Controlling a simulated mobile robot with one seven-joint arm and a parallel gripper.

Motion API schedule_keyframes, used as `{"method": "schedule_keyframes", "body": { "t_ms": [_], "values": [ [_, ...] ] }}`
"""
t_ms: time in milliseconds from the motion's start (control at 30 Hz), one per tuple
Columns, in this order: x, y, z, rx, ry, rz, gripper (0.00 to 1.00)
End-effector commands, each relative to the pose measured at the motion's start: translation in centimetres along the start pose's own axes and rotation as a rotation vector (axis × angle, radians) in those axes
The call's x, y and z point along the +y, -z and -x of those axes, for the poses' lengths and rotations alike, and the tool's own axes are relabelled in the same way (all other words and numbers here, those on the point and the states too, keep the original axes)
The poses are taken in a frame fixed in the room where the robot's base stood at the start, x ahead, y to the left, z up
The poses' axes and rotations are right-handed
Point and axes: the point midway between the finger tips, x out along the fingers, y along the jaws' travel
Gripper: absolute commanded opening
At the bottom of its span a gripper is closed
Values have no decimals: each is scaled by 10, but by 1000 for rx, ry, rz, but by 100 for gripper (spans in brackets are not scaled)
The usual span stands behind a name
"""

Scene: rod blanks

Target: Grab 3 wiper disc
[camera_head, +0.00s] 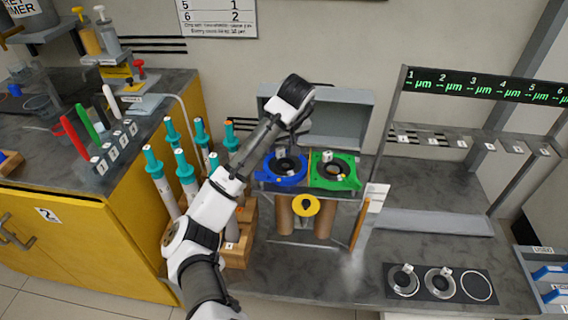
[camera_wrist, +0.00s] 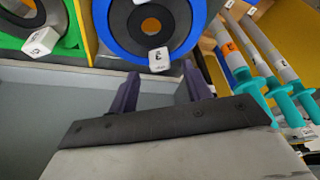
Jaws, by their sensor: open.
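In the head view the blue holder (camera_head: 284,180) is left of a green holder (camera_head: 345,183), which carries a similar tagged disc (camera_head: 334,169). My gripper (camera_wrist: 160,74) is open and empty, its two dark fingers pointing at the tagged edge of the disc in the blue holder. Contact cannot be told. In the head view my arm partly covers the blue holder.
Two tagged discs (camera_head: 403,281) (camera_head: 440,283) lie on a dark mat (camera_head: 422,293) at lower right, beside an empty ring outline. Teal-handled rods (camera_head: 185,170) stand left of the holders. A grey open box (camera_head: 343,123) is behind them, and a slotted rack (camera_head: 462,144) is at right.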

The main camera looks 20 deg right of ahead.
Motion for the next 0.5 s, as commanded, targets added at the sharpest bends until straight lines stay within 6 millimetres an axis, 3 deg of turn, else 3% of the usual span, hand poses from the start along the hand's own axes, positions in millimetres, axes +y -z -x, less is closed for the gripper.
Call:
{"method": "schedule_keyframes", "body": {
  "t_ms": [200,433,500],
  "values": [
    [-1,1,-21,1,0,2,49],
    [-1,1,-22,1,-1,2,49],
    [-1,1,-22,1,-1,2,40]
  ]
}}
